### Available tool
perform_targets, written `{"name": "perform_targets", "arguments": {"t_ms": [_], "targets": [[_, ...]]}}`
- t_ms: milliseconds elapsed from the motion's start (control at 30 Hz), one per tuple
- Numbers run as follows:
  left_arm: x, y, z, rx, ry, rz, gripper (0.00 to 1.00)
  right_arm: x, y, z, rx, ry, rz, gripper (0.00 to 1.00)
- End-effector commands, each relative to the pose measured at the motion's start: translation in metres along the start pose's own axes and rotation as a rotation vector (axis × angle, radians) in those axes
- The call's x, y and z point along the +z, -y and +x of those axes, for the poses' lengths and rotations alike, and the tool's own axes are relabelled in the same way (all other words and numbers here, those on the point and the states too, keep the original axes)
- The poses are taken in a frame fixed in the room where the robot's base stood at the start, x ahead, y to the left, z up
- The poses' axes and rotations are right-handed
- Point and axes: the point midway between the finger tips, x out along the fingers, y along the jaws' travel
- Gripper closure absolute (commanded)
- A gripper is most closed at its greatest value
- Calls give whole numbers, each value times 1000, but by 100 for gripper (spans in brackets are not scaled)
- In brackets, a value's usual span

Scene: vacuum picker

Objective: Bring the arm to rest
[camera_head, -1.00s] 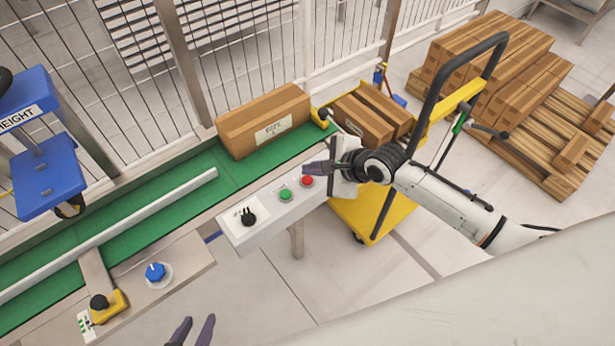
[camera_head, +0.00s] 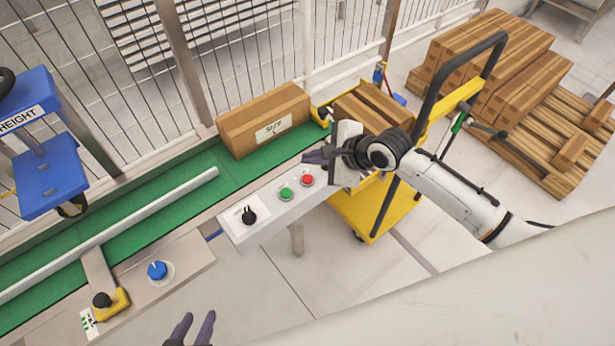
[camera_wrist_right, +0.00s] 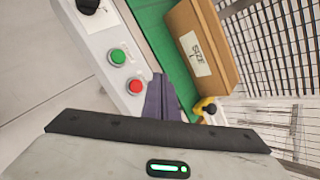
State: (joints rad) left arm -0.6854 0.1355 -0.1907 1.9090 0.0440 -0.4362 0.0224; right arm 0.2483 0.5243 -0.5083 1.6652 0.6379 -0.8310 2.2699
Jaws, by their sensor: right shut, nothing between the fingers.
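My right arm (camera_head: 455,195) comes in from the right in the head view. Its gripper (camera_head: 312,157) is shut and empty, just above the far end of the control box (camera_head: 270,222), by the red button (camera_head: 307,180). The right wrist view shows the shut purple fingers (camera_wrist_right: 161,98) beside the red button (camera_wrist_right: 136,87), with the green button (camera_wrist_right: 117,57) further off. My left gripper (camera_head: 194,328) shows only its purple fingertips at the bottom edge of the head view, spread apart with nothing between them.
A cardboard box labelled SIZE (camera_head: 265,122) sits on the green conveyor (camera_head: 180,185) beyond the control box. A yellow cart (camera_head: 365,210) with boxes stands close under my right arm. A wire fence (camera_head: 240,50) runs behind. Open floor (camera_head: 340,295) lies in front.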

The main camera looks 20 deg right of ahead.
Motion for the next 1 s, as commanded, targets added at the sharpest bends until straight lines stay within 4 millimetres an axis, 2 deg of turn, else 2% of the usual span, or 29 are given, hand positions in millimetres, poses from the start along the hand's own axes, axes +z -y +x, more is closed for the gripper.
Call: {"name": "perform_targets", "arguments": {"t_ms": [300,433,567,733,867,1000], "targets": [[0,0,0,0,0,0,69,0,-1,0,0,0,-3,100],[0,0,0,0,1,0,69,-1,-17,3,2,5,-87,100],[0,0,0,0,1,0,69,-5,-57,6,-7,13,-326,100],[0,0,0,0,1,0,69,-15,-118,0,-34,-5,-767,100],[0,0,0,0,1,0,69,-27,-162,-12,-41,-48,-1110,100],[0,0,0,0,1,0,69,-44,-205,-32,-16,-113,-1477,100]]}}
